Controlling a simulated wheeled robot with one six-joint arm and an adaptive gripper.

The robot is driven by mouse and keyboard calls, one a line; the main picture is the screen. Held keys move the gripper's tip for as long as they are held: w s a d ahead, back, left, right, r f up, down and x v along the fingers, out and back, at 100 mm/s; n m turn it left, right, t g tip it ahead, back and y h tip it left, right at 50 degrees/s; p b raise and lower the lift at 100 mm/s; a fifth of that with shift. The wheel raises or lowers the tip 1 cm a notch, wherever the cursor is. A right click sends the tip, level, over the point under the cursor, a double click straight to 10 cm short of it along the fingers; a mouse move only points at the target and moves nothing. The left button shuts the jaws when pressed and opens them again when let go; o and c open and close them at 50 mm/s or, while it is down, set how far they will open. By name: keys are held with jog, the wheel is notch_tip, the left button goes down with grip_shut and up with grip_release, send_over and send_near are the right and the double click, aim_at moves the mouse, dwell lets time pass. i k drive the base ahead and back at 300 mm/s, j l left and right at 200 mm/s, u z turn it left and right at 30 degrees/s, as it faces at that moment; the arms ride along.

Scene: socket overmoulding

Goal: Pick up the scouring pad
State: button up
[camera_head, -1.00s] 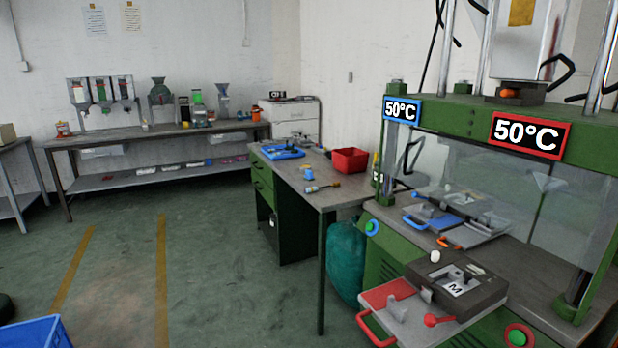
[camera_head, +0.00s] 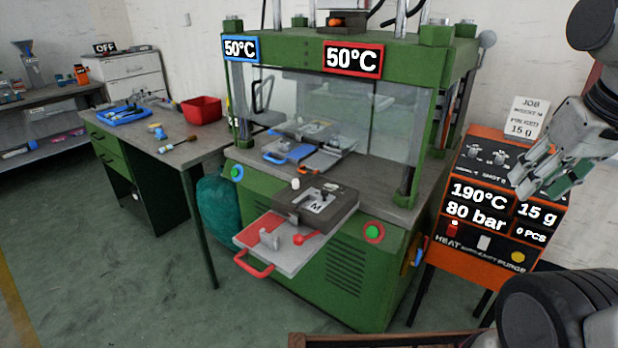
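I cannot make out a scouring pad for certain in this view. Small items lie on the workbench (camera_head: 205,150) at the left: a blue tray (camera_head: 122,117) with tools, a small blue and yellow item (camera_head: 157,131) and a brush-like tool with a wooden handle (camera_head: 178,143). My gripper (camera_head: 530,180) hangs at the right edge, in front of the orange control unit and far from the workbench. Its fingers overlap in the picture, so I cannot tell whether they are open or shut. I see nothing held in it.
A green press (camera_head: 345,225) stands in the middle with its red-handled tray (camera_head: 283,250) pulled out towards me. An orange control unit (camera_head: 482,240) stands to its right. A red bin (camera_head: 201,109) sits at the back of the workbench. Green floor (camera_head: 110,270) is clear at the left.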

aim_at(160, 135)
jog(key=j+u, duration=0.1)
jog(key=u, duration=0.35)
jog(key=i+u, duration=0.1)
jog(key=u, duration=0.35)
jog(key=j+u, duration=0.1)
jog(key=u, duration=0.35)
jog(key=i+u, duration=0.1)
jog(key=u, duration=0.35)
jog(key=i, duration=4.75)
jog(key=i+j, duration=0.15)
jog(key=i, duration=0.15)
jog(key=i+j+z, duration=0.1)
jog(key=i, duration=0.2)
